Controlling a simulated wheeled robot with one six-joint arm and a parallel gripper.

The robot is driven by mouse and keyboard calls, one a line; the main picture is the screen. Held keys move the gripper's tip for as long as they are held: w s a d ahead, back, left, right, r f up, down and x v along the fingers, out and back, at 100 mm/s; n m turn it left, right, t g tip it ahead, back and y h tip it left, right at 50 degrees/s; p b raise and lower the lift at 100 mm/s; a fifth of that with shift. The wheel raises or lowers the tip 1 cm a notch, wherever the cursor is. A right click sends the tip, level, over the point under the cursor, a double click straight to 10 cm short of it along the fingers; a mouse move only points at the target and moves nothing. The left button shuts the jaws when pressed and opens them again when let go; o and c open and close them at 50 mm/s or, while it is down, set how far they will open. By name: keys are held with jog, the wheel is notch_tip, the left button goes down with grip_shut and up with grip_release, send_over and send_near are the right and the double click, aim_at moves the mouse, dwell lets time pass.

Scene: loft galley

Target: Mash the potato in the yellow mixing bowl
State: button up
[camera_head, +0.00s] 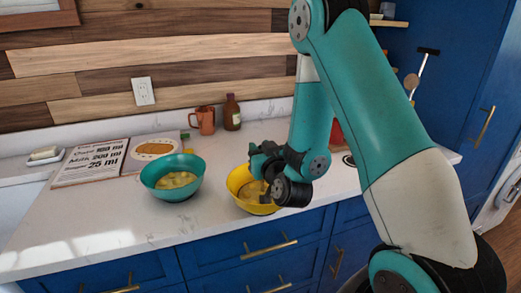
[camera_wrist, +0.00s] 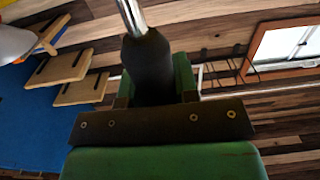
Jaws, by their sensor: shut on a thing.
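The yellow mixing bowl (camera_head: 234,184) stands on the white counter near its front edge, in the head view. Pale yellow potato (camera_head: 251,190) shows inside, partly hidden by my arm. In the wrist view my gripper (camera_wrist: 153,88) is shut on the black handle of a tool (camera_wrist: 149,58), with a shiny metal shaft (camera_wrist: 132,16) leading out of the top of the picture. The tool's working end is outside the wrist view. In the head view my wrist is over the right side of the bowl, and I cannot tell whether the tool touches the potato.
A teal bowl (camera_head: 151,181) with pale yellow pieces stands left of the yellow one. Behind are an orange mug (camera_head: 206,121), a brown bottle (camera_head: 232,113) and a recipe board (camera_head: 92,161). A butter dish (camera_head: 44,155) is far left. The front left counter is clear.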

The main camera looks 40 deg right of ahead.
jog(key=shift+f+b, duration=0.55)
jog(key=shift+f, duration=0.15)
dwell(1.0)
jog(key=shift+r, duration=0.1)
notch_tip(320, 180, up, 4)
jog(key=p, duration=0.3)
dwell(0.5)
jog(key=shift+s+a+f+b, duration=0.15)
jog(key=shift+f+b, duration=0.2)
jog(key=shift+f, duration=0.2)
jog(key=shift+s+a+f+b, duration=0.15)
jog(key=shift+f+b, duration=0.2)
jog(key=shift+f, duration=0.2)
jog(key=shift+s+a+f+b, duration=0.15)
jog(key=shift+f+b, duration=0.2)
jog(key=shift+f, duration=0.2)
jog(key=shift+r+p, duration=0.3)
jog(key=shift+p, duration=0.15)
jog(key=shift+s+f+b, duration=0.1)
jog(key=shift+f+b, duration=0.5)
jog(key=shift+f, duration=0.05)
dwell(0.5)
